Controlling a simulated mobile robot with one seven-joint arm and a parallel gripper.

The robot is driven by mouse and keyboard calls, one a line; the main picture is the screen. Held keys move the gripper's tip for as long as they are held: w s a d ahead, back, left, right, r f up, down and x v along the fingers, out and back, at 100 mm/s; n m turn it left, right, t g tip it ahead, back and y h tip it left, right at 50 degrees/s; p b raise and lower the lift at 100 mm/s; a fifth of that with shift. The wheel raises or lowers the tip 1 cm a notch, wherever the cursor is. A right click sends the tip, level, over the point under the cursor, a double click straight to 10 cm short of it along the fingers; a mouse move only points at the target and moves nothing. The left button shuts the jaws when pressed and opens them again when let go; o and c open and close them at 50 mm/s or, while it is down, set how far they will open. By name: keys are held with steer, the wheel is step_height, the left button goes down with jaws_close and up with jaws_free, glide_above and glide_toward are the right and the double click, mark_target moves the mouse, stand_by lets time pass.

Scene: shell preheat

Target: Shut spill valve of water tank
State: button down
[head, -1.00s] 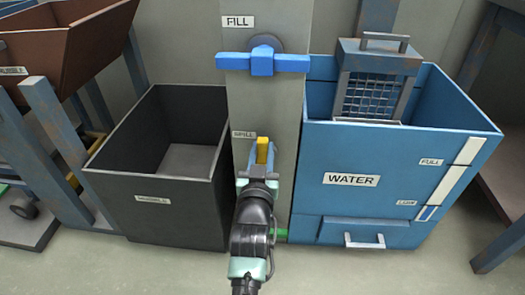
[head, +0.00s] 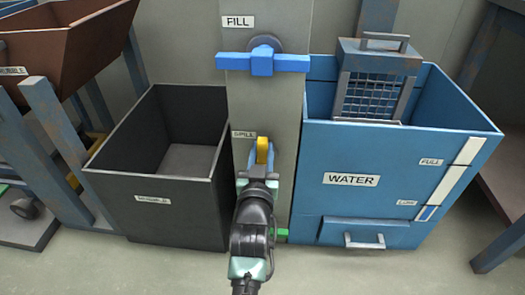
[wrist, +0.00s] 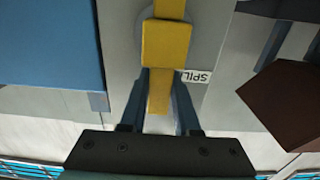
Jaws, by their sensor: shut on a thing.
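The spill valve's yellow handle (head: 263,151) is on the grey panel below the SPILL label, beside the blue water tank (head: 345,215). My gripper (head: 258,177) is at the lower part of the handle, seen from behind. In the wrist view the yellow handle (wrist: 166,44) runs lengthwise between the two dark fingers of my gripper (wrist: 158,92), which is shut on it. The handle's grey mount shows behind it. In the head view my wrist hides the fingertips and the lower end of the handle.
The blue FILL valve handle (head: 263,62) lies level higher on the same panel (head: 283,110). A dark open bin (head: 150,205) stands close on the left. A metal cage with a handle (head: 373,85) sits in the water tank. Bare floor lies in front.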

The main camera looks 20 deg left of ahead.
steer(key=shift+a, duration=0.1)
steer(key=n, duration=0.1)
steer(key=a+n, duration=0.1)
steer(key=n, duration=0.1)
steer(key=shift+s+f+p, duration=0.1)
steer(key=shift+s+p, duration=0.1)
steer(key=shift+p, duration=0.2)
steer(key=n, duration=0.2)
steer(key=a+n, duration=0.1)
steer(key=a+f+n+b, duration=0.1)
steer(key=n, duration=0.1)
steer(key=shift+s+f+n, duration=0.1)
steer(key=shift+s+n, duration=0.15)
steer(key=shift+n, duration=0.05)
steer(key=n, duration=0.1)
steer(key=f+n, duration=0.1)
steer(key=n, duration=0.1)
steer(key=a+n+b, duration=0.1)
steer(key=n, duration=0.1)
steer(key=shift+s+f, duration=0.2)
steer(key=shift+f, duration=0.2)
steer(key=shift+a+f+n+b, duration=0.15)
steer(key=shift+f+n, duration=0.25)
steer(key=shift+n, duration=0.7)
steer(key=shift+f+n+b, duration=0.15)
steer(key=shift+f+n, duration=0.25)
steer(key=shift+n, duration=0.7)
steer(key=c, duration=0.6)
jaws_free()
steer(key=shift+c, duration=0.2)
